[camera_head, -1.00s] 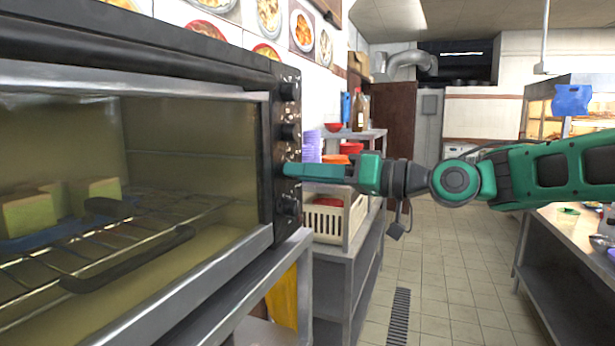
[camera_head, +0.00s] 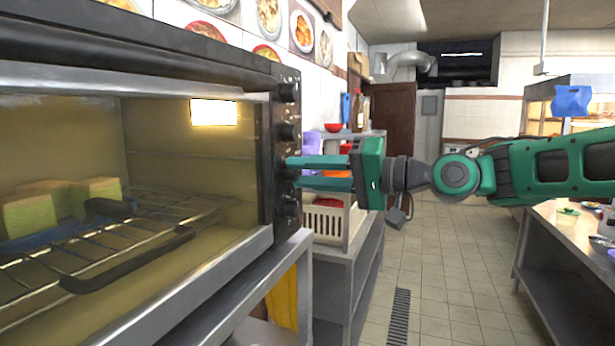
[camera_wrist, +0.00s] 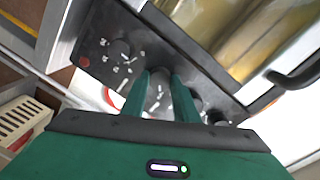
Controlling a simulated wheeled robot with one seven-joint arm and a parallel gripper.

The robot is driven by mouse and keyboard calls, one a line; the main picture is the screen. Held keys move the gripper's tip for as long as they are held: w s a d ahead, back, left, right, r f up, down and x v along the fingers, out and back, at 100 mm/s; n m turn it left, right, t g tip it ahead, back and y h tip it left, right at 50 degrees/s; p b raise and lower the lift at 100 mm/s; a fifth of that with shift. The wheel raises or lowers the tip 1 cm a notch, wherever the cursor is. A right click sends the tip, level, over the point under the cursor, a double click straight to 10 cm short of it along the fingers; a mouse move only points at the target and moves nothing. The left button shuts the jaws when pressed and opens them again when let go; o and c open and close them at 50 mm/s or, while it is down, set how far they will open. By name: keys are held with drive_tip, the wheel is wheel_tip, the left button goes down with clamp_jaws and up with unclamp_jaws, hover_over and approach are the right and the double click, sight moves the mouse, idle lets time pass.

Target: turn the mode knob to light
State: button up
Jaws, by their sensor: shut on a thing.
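The toaster oven (camera_head: 130,65) stands at the left with a column of dark knobs on its right-hand front panel. My gripper (camera_head: 292,172) reaches in from the right, with its two green fingers at the third knob from the top, taken to be the mode knob, one above the other. In the wrist view the fingers (camera_wrist: 160,82) are closed around this knob, which they largely hide along with its pointer. White markings (camera_wrist: 121,62) show on the panel beside it. A bright lamp (camera_head: 214,112) glows inside the oven.
Yellow blocks (camera_head: 98,188) and a wire rack (camera_head: 120,245) are inside the oven behind the glass. A black door handle (camera_head: 130,262) crosses its front. A shelf with a white basket (camera_head: 326,222) stands just behind the fingers. Floor to the right is open.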

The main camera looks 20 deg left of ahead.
drive_tip(key=shift+w+d, duration=0.15)
drive_tip(key=shift+w, duration=0.2)
drive_tip(key=o, duration=1.1)
drive_tip(key=shift+w, duration=0.1)
drive_tip(key=shift+c, duration=0.2)
drive_tip(key=shift+s, duration=0.25)
drive_tip(key=s+d, duration=0.1)
drive_tip(key=d, duration=0.9)
drive_tip(key=shift+d+r, duration=0.15)
drive_tip(key=shift+d, duration=0.2)
